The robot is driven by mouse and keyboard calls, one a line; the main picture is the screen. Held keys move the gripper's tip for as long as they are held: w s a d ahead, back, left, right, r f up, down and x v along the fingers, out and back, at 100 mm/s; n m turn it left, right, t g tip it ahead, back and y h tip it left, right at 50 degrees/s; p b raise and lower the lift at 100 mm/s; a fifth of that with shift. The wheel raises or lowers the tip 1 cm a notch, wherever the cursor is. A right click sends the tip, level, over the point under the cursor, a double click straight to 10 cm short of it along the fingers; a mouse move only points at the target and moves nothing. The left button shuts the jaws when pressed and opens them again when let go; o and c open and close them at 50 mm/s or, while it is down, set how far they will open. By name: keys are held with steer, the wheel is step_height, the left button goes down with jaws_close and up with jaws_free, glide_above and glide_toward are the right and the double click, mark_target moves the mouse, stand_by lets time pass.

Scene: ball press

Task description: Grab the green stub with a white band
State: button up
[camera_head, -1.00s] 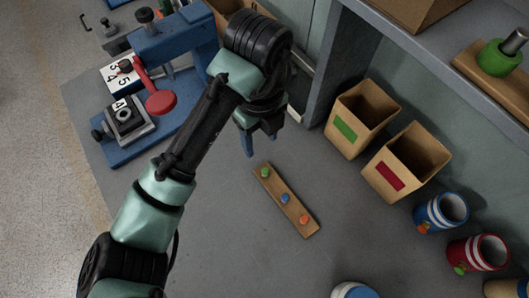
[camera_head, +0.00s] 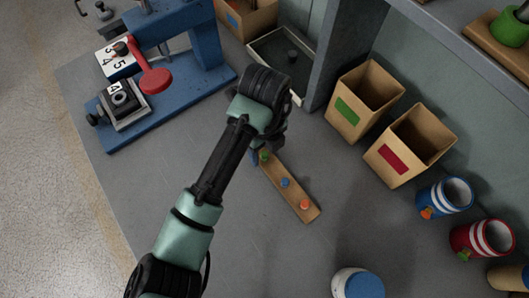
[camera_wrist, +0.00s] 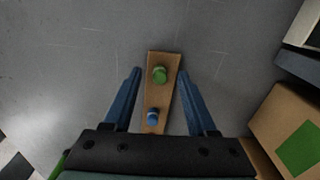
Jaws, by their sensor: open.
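The green stub (camera_wrist: 159,74) stands on a narrow wooden strip (camera_wrist: 161,98) on the grey table. A pale band shows around its base in the wrist view. In the head view, the green stub (camera_head: 265,157) is at the strip's upper end, beside my gripper (camera_head: 267,147), whose fingers are mostly hidden by my arm. In the wrist view, my open gripper (camera_wrist: 158,75) has one blue finger on each side of the strip, apart from it, with the green stub between and slightly beyond the tips. A blue stub (camera_wrist: 153,117) stands nearer the palm.
An orange stub (camera_head: 305,204) is at the strip's lower end. Cardboard boxes with a green label (camera_head: 347,111) and a red label (camera_head: 394,158) stand right. A blue press (camera_head: 192,58) stands upper left. Banded cups (camera_head: 445,196) line the right. Table left of the strip is clear.

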steer(key=shift+c, duration=0.3)
jaws_close()
